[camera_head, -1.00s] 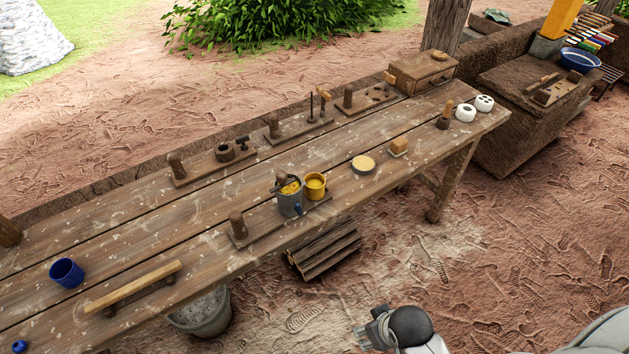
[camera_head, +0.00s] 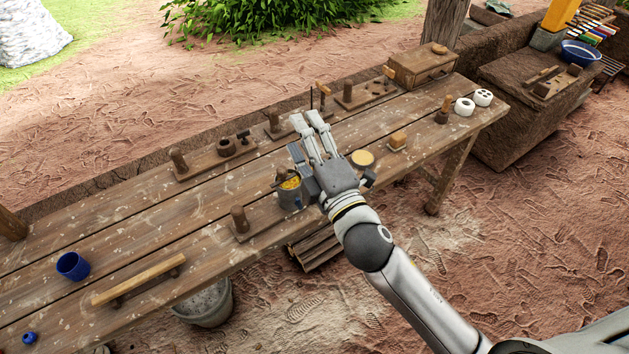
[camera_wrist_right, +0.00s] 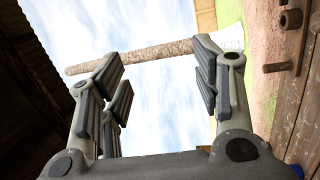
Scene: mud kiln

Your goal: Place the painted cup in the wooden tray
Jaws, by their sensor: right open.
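A blue cup (camera_head: 72,265) stands upright on the table at the left. A grey mug (camera_head: 289,193) with yellow contents stands on a low wooden board near the front edge. The yellow cup is hidden now behind my right gripper. I cannot tell which one is the painted cup. Low wooden boards with upright posts, one at the back left (camera_head: 197,168), could be the wooden tray. My right gripper (camera_head: 308,119) is over the table's middle, beside the grey mug. Its fingers, also in the right wrist view (camera_wrist_right: 155,75), are open and empty. My left gripper is out of view.
The long plank table (camera_head: 150,220) has clear room around its left middle. A wooden bar (camera_head: 139,279) lies at the front left. A round yellow-topped dish (camera_head: 362,159) sits right of my gripper. A wooden box (camera_head: 421,68) stands at the back right.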

